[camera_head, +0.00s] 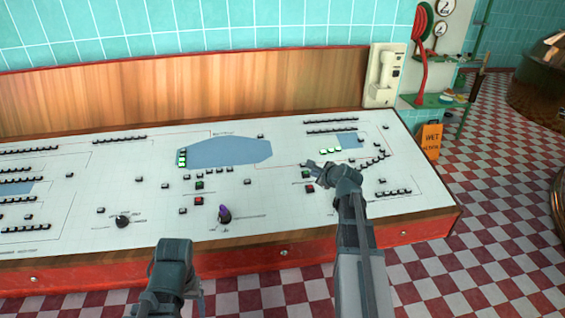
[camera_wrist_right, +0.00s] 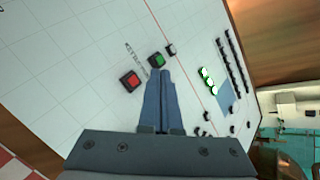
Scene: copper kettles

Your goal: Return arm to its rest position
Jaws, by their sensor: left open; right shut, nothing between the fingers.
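My right gripper (camera_head: 311,167) reaches over the right part of the white control panel (camera_head: 270,200). Its fingers are shut with nothing between them; in the right wrist view the fingertips (camera_wrist_right: 160,74) point at a green button (camera_wrist_right: 156,60). A gap or contact there cannot be told. A red button (camera_wrist_right: 130,80) lies beside the green one; in the head view it shows just below the gripper (camera_head: 310,188). My left gripper (camera_head: 177,246) is open and empty, low in front of the panel's near edge; its fingers are hardly visible.
A purple-topped lever (camera_head: 224,213) and a black knob (camera_head: 122,221) stand up from the panel between and left of my arms. A cream telephone (camera_head: 385,75) hangs behind the right end. An orange sign (camera_head: 431,140) stands beyond.

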